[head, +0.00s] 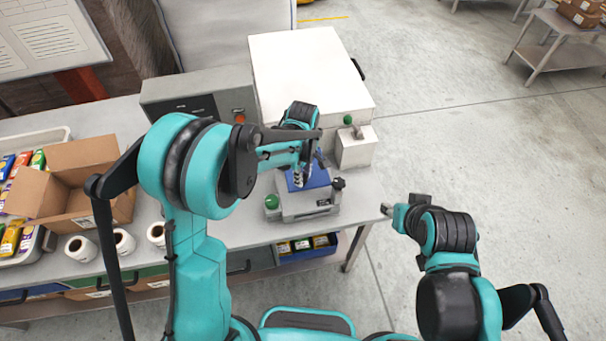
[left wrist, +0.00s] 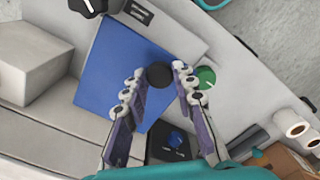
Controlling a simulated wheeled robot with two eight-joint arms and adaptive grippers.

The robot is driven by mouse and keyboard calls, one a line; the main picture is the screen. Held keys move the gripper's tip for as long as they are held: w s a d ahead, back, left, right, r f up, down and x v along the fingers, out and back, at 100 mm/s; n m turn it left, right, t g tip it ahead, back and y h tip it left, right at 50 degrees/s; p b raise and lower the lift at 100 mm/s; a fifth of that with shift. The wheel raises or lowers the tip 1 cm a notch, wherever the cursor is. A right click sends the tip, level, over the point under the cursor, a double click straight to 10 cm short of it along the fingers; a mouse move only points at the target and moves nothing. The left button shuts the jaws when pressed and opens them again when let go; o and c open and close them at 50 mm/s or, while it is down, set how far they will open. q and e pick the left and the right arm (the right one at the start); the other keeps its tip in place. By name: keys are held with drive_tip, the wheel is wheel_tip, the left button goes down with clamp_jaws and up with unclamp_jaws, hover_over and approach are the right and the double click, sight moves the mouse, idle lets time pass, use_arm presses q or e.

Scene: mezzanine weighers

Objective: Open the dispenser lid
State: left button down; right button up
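The dispenser (head: 308,207) is a grey unit at the bench's front edge with a blue lid (head: 318,179) lying over its top. In the left wrist view the blue lid (left wrist: 108,65) looks flat and closed, with a round black knob (left wrist: 159,74) near one edge. My left gripper (head: 304,176) is over the lid, partly hiding it. In the wrist view its fingers (left wrist: 160,72) are apart, one on each side of the black knob; I cannot tell whether they touch it. My right gripper (head: 390,211) is off the bench's right end, away from the dispenser.
A green knob (head: 271,202) and a black knob (head: 338,184) flank the dispenser. Behind stand a large white box (head: 305,75) and a small box with a green button (head: 355,148). White rolls (head: 81,248) and an open carton (head: 75,185) are left. Open floor lies right.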

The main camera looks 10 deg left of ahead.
use_arm(q)
drive_tip(key=w+r+g, duration=0.1)
drive_tip(key=w+r+g+h, duration=0.1)
drive_tip(key=r+g, duration=0.1)
drive_tip(key=w+a+r+g+b, duration=0.1)
drive_tip(key=shift+w+r+g+h, duration=0.3)
drive_tip(key=shift+r+g, duration=0.1)
drive_tip(key=shift+w+a+r+b, duration=0.2)
drive_tip(key=shift+r+b, duration=0.1)
drive_tip(key=shift+r, duration=0.25)
drive_tip(key=c, duration=1.2)
unclamp_jaws()
drive_tip(key=shift+d+g, duration=0.1)
drive_tip(key=shift+g, duration=0.2)
drive_tip(key=v, duration=1.2)
drive_tip(key=shift+s, duration=0.1)
